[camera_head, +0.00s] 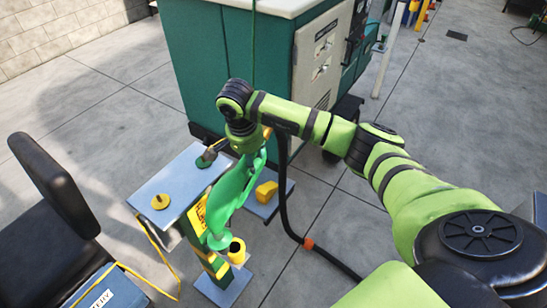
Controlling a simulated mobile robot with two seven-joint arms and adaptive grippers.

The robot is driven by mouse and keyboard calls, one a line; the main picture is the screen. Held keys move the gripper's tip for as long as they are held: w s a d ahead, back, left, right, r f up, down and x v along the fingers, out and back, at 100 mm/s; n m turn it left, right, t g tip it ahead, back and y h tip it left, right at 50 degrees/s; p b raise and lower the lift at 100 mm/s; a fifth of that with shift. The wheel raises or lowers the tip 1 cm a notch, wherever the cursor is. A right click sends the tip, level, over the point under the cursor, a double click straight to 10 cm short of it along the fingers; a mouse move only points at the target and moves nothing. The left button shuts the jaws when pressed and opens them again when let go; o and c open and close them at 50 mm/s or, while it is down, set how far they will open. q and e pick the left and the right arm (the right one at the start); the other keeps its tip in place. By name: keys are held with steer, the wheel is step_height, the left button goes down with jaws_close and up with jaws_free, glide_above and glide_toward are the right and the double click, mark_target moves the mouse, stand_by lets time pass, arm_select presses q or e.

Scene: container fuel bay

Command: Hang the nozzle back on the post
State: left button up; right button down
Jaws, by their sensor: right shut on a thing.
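My right gripper (246,152) points down below the dark wrist and is shut on the green nozzle (234,188). Its fingers are hard to make out against the green body. The nozzle stands steeply tilted, its lower part in front of the yellow and green post (207,256). I cannot tell whether it touches the post. A black hose (283,195) comes out from behind my arm and drops to the floor. A short dark spout-like piece (212,150) sticks out left of the gripper. My left gripper is not in view.
A grey-blue table (160,180) with a yellow cap (160,201) stands left of the post. A dark green cabinet (225,60) stands behind. A black seat (55,185) is at the left. An orange band (308,243) marks the hose.

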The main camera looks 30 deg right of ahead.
steer(key=s+d+f+m+b, duration=0.1)
steer(key=d+f+m+b, duration=0.2)
steer(key=d+f, duration=0.3)
steer(key=shift+s+d+f+m, duration=0.3)
steer(key=shift+f+m, duration=0.1)
steer(key=shift+f, duration=1.75)
steer(key=shift+b, duration=0.3)
steer(key=shift+a+f, duration=0.1)
steer(key=shift+f, duration=0.15)
steer(key=shift+f+b, duration=1.4)
steer(key=shift+b, duration=0.1)
steer(key=shift+f, duration=0.1)
